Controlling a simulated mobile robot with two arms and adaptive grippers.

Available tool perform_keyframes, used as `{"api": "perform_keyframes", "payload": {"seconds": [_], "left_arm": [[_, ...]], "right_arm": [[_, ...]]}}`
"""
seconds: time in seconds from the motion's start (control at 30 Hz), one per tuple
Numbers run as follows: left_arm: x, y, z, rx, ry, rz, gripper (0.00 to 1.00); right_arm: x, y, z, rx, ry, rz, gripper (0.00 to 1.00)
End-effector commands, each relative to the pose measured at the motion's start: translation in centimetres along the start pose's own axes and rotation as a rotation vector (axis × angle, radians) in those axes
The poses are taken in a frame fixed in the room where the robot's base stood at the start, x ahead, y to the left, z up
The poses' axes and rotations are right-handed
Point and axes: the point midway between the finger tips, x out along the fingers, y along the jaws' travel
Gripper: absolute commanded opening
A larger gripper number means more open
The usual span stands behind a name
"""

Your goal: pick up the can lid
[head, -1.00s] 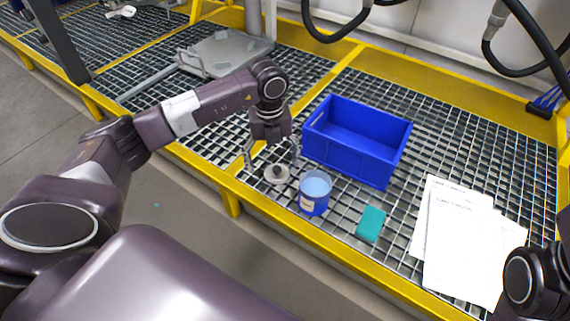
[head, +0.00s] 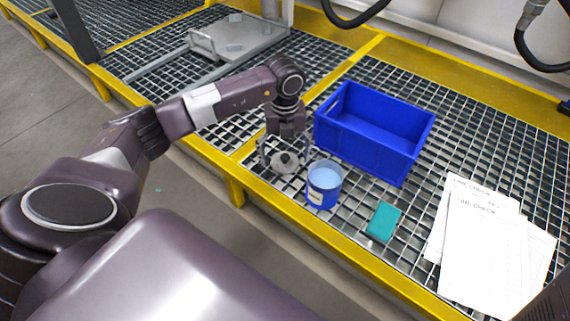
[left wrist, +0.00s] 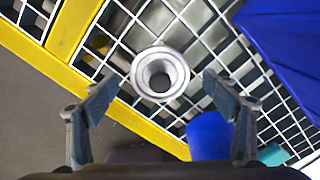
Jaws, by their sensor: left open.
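The can lid (head: 286,162) is a round grey-silver disc with a raised hollow middle. It lies on the metal grating just left of a blue can (head: 323,186), and it also shows in the left wrist view (left wrist: 160,74). My left gripper (head: 284,165) is open above the lid, its fingers on either side. In the left wrist view my left gripper (left wrist: 160,95) has both fingertips apart, with the lid between and slightly beyond them; no contact is visible. The can is open at the top with a pale blue inside.
A blue crate (head: 352,150) stands behind the can. A teal block (head: 383,222) and white papers (head: 486,245) lie to the right on the grating. A yellow rail (head: 300,240) runs along the front edge. A grey plate (head: 240,38) is at the back.

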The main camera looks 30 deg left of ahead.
Motion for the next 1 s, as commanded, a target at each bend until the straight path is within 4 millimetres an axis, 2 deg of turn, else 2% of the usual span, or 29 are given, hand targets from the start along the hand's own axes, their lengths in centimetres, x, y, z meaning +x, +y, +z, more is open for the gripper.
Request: {"api": "perform_keyframes", "payload": {"seconds": [0.3, 0.67, 1.0], "left_arm": [[0.38, 0.0, 0.01, 0.0, 0.0, 0.0, 0.79], [0.39, 0.01, 0.01, -0.001, 0.0, 0.0, 0.42], [-0.1, 0.0, 0.04, -0.001, -0.001, -0.001, 0.41]], "right_arm": [[0.24, -0.09, -0.29, -0.001, 0.01, -0.004, 0.4], [0.24, -0.1, -0.29, -0.001, 0.01, -0.004, 0.4], [0.52, -0.05, -0.26, -0.001, 0.012, -0.003, 0.4]]}}
